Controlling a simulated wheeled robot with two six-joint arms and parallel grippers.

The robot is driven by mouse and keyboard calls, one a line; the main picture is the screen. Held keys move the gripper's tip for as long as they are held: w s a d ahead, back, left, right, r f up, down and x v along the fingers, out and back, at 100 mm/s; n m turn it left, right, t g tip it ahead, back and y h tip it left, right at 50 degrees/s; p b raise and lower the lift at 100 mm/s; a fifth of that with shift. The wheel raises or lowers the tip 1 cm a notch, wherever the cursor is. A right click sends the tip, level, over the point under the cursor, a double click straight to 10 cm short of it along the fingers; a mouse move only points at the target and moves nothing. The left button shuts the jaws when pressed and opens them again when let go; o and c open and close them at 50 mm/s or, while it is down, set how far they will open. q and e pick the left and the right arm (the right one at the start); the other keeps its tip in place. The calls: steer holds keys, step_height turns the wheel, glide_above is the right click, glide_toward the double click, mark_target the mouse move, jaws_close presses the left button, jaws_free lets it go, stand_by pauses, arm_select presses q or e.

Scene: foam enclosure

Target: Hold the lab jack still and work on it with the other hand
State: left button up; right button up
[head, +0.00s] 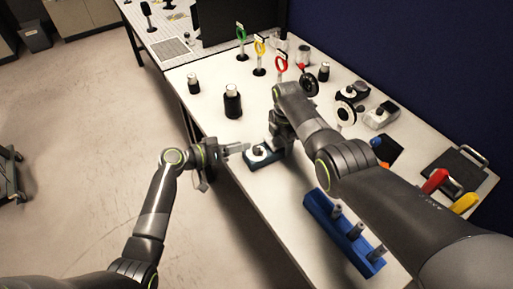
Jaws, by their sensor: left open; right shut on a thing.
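The lab jack, as far as I can make it out, is the small blue block with a pale round top and dark centre (252,163), near the table's front edge. My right gripper (270,148) comes down over its far right side and is shut on it; its fingertips are mostly hidden by my arm and the block. My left gripper (238,148) is open at the left side of the block, with its fingers pointing right towards the round top. I cannot tell whether the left fingers touch it.
A blue rack with grey pegs (341,235) lies to the right along the front edge. Black bottles (232,103) stand behind left. Coloured ring stands (259,55) and dial devices (346,113) are farther back.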

mark_target(253, 150)
arm_select(q)
steer(key=shift+s+a+f+m+t, duration=1.3)
steer(key=shift+s+a+m+t, duration=0.4)
steer(key=shift+s+m, duration=1.35)
steer(key=x, duration=1.2)
steer(key=shift+s+d+r, duration=0.1)
steer(key=shift+r, duration=0.15)
steer(key=c, duration=0.9)
